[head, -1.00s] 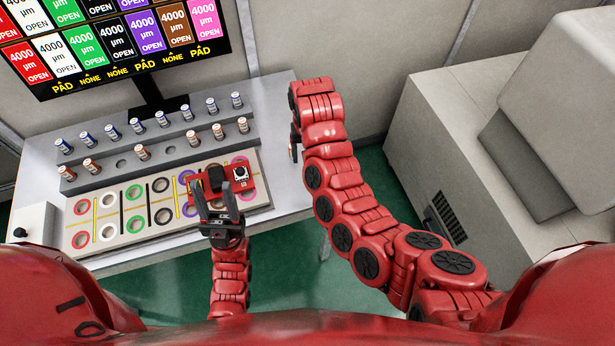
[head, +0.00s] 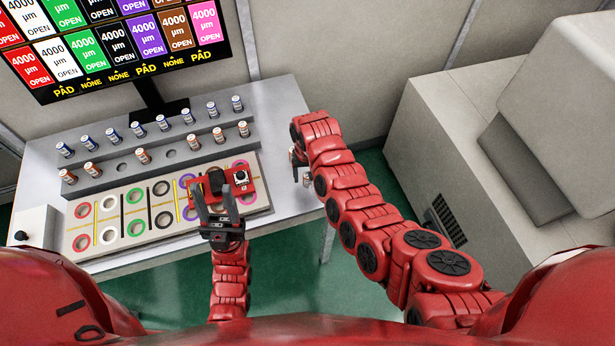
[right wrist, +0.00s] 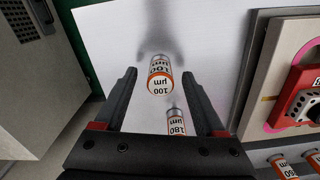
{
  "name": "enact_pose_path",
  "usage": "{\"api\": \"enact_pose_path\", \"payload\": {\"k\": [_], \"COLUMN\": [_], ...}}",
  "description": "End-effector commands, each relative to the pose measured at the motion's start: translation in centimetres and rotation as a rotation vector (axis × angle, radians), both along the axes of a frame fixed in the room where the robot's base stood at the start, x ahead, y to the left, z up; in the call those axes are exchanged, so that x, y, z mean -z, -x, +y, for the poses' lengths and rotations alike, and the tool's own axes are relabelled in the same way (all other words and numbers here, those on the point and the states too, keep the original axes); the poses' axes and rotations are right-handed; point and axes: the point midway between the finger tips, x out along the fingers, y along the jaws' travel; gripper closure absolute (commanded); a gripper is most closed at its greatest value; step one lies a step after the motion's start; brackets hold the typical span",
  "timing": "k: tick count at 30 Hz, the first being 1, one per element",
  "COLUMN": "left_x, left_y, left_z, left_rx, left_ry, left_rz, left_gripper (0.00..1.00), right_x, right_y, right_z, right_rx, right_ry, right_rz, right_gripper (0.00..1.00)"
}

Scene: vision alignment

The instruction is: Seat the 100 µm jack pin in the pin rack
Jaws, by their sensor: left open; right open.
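The 100 µm jack pin (right wrist: 158,86), white with orange bands, shows in the right wrist view with its labelled end toward the camera. It lies between the fingers of my open right gripper (right wrist: 159,74), with no clear contact. A second pin marked 180 (right wrist: 177,122) is just below it. In the head view my right gripper (head: 297,158) is over the table's right end, partly hidden by its arm. The pin rack (head: 105,180) is a grey stepped block. Its front row has open holes. My left gripper (head: 216,208) is open at a red block (head: 250,190); contact is unclear.
A board (head: 150,235) with coloured rings lies in front of the rack. Several blue-banded pins (head: 137,128) fill the back row. A monitor (head: 120,50) stands behind, and a grey cabinet (head: 430,130) is at right.

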Motion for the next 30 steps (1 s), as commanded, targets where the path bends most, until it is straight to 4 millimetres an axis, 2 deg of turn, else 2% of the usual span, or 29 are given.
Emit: {"api": "enact_pose_path", "payload": {"k": [5, 12, 24, 30], "left_x": [-0.3, -0.27, -0.27, -0.27], "left_y": [0.0, -0.01, -0.01, -0.01], "left_z": [0.01, 0.0, 0.0, 0.0], "left_rx": [0.0, 0.0, 0.0, 0.0], "left_ry": [0.0, 0.0, 0.0, 0.0], "left_rz": [0.0, 0.0, 0.0, 0.0], "left_gripper": [0.5, 0.5, 0.5, 0.5], "right_x": [0.78, 0.84, 0.81, 0.79], "right_y": [0.12, 0.09, 0.08, 0.07], "right_z": [-0.02, 0.01, 0.02, 0.02], "right_rx": [0.0, 0.0, 0.0, 0.0], "right_ry": [-0.001, -0.001, -0.001, -0.001], "right_rz": [0.001, 0.0, 0.0, 0.0], "right_gripper": [0.28, 0.28, 1.0, 1.0]}}
